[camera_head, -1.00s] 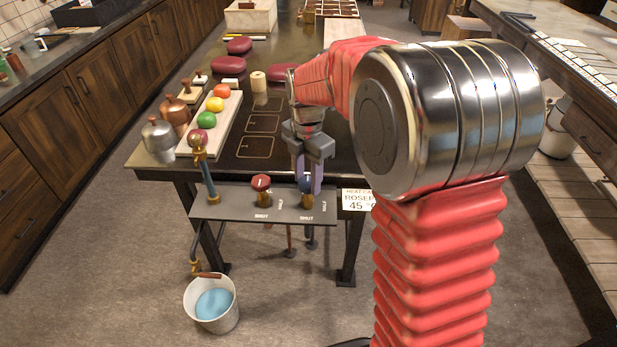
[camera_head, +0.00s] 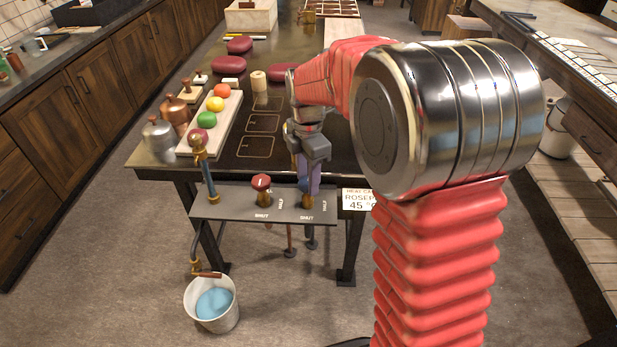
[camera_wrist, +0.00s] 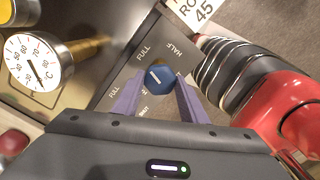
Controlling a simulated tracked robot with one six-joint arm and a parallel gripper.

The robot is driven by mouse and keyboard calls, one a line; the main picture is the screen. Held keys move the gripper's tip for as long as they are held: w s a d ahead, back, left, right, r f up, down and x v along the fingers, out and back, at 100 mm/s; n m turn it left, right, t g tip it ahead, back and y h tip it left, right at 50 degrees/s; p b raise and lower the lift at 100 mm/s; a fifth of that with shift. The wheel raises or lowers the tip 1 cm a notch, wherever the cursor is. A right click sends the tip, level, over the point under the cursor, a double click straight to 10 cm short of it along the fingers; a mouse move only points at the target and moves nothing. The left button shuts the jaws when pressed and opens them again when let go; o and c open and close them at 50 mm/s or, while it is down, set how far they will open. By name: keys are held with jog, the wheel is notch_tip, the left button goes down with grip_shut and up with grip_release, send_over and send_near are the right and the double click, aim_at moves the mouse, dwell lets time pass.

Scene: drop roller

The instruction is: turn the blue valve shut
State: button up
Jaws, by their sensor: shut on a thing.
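The blue valve (camera_wrist: 160,78) shows in the wrist view as a faceted blue knob with a white line on top, between FULL, HALF and SHUT labels on a dark panel (camera_wrist: 118,75). My gripper (camera_wrist: 159,82) has one purple finger on each side of the knob and is shut on it. In the head view, my gripper (camera_head: 308,182) points down at the panel's right part. There its fingers hide most of the blue knob, and the brass stem shows below them. I cannot tell exactly which label the white line points to.
A red valve (camera_head: 262,183) stands just left on the same panel. A brass tap column (camera_head: 205,175) rises at the panel's left end. A bucket of blue liquid (camera_head: 212,322) stands on the floor. A tray with colored balls (camera_head: 187,150) lies on the table.

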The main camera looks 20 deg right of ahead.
jog(key=m, duration=1.2)
jog(key=shift+m, duration=0.3)
jog(key=m, duration=0.4)
jog(key=shift+m, duration=0.3)
jog(key=m, duration=0.4)
jog(key=shift+m, duration=0.3)
jog(key=m, duration=0.3)
jog(key=shift+m, duration=0.3)
jog(key=m, duration=0.7)
jog(key=shift+m, duration=0.4)
